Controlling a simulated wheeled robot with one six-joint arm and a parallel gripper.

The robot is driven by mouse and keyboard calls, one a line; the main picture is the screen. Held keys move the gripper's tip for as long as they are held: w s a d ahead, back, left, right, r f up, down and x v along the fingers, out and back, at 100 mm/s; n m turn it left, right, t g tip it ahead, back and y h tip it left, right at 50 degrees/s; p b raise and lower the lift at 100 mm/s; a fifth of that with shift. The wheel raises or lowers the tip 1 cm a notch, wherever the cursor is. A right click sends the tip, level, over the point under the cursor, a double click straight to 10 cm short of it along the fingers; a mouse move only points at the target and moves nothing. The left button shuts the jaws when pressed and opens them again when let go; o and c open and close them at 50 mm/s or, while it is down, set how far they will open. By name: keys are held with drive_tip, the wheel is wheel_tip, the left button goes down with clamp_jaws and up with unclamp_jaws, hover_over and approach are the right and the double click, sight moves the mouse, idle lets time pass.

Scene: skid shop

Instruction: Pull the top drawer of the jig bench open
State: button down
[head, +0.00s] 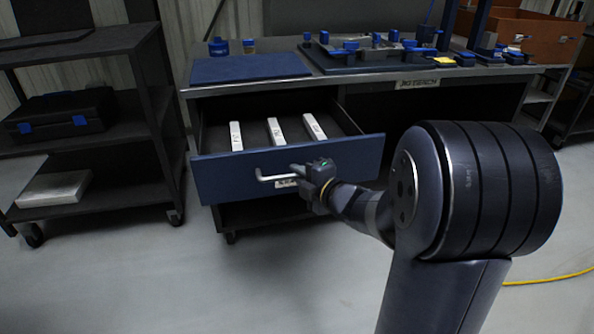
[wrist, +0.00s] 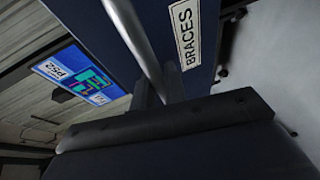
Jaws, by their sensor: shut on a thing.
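The jig bench (head: 417,83) stands across the middle of the head view, with a sign on its front edge. Its top drawer (head: 225,178) has a blue front and is pulled out, showing several white labelled bars (head: 275,132) inside. A pale bar handle (head: 272,177) runs across the drawer front. My gripper (head: 303,172) is at the right part of this handle and shut on it. In the wrist view the handle (wrist: 138,40) runs down to my gripper (wrist: 160,98), beside a "BRACES" label (wrist: 188,37) on the drawer front. The fingertips are partly hidden.
A blue mat (head: 250,67), small jars and a fixture with blue clamps (head: 390,50) are on the bench top. A dark wheeled cart (head: 90,130) with a black case stands at the left. The floor (head: 150,280) before the drawer is clear. A yellow cable (head: 550,279) lies at the right.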

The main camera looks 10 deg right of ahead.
drive_tip(key=shift+s, duration=0.3)
drive_tip(key=c, duration=1.5)
unclamp_jaws()
drive_tip(key=shift+o, duration=0.2)
drive_tip(key=p+v, duration=0.3)
drive_tip(key=v, duration=0.7)
drive_tip(key=shift+s, duration=0.4)
drive_tip(key=shift+d, duration=0.15)
